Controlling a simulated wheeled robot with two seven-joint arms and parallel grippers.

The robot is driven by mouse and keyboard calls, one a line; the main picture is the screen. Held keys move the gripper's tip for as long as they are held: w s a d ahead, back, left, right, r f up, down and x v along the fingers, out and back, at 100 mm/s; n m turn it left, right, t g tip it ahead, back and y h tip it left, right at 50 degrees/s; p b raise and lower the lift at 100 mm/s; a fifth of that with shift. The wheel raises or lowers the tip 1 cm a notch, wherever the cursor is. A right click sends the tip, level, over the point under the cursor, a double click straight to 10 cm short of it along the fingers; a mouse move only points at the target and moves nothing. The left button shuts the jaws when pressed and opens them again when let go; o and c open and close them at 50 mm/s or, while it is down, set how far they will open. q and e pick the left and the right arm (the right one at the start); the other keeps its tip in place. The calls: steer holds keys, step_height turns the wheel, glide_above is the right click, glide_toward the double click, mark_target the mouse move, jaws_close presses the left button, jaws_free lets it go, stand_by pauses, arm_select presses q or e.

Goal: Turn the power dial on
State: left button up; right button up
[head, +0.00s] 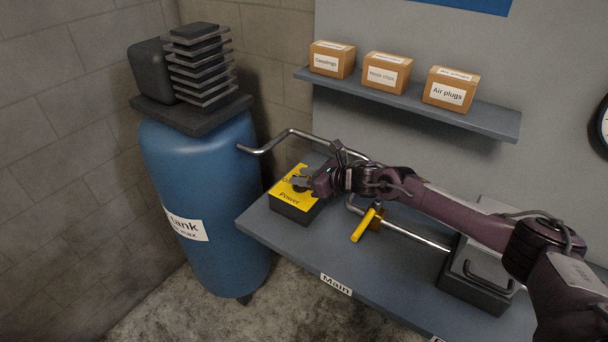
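A dark box with a yellow top marked "Power" (288,199) sits at the back left of the blue-grey bench. My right gripper (303,181) is over this yellow top, its fingers at the place of the power dial. The dial is mostly hidden by the fingers, so its setting cannot be read. Part of a word shows at the left edge of the yellow face. I cannot tell whether the fingers are closed on the dial. My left gripper is not in view.
A blue tank (205,190) stands left of the bench (300,247). A metal pipe carries a valve with a yellow lever (363,225) just right of the power box. A shelf (430,107) with labelled boxes hangs above. A dark box (477,290) is at the right.

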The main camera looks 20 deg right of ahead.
jaws_close()
